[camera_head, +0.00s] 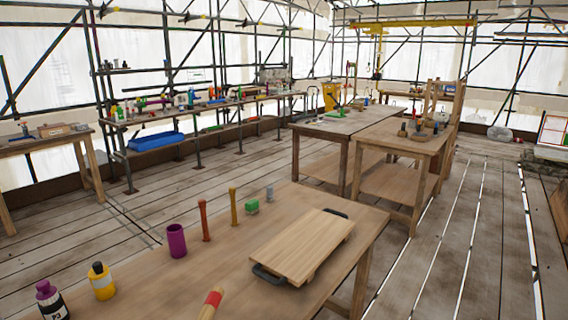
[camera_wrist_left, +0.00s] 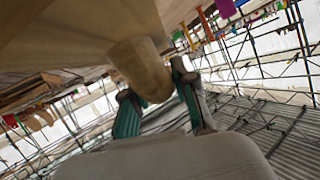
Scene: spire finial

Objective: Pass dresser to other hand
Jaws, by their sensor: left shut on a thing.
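In the left wrist view, my left gripper (camera_wrist_left: 155,88) is shut on a pale wooden piece with a rounded end (camera_wrist_left: 138,66), which looks like the dresser. Its teal-padded fingers sit on both sides of that end. The wood widens into a broad pale shape at the top left, and I cannot tell where the dresser stops there. In the head view neither gripper shows. A wooden handle with a red band (camera_head: 212,301) is cut off by the bottom edge; I cannot tell whether it belongs to the dresser. My right gripper is not in view.
The near bench (camera_head: 180,272) carries a board with black handles (camera_head: 302,245), a purple cup (camera_head: 177,241), a yellow bottle (camera_head: 103,282), a dark bottle (camera_head: 50,301) and several upright small items. More benches stand behind, with plank floor between.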

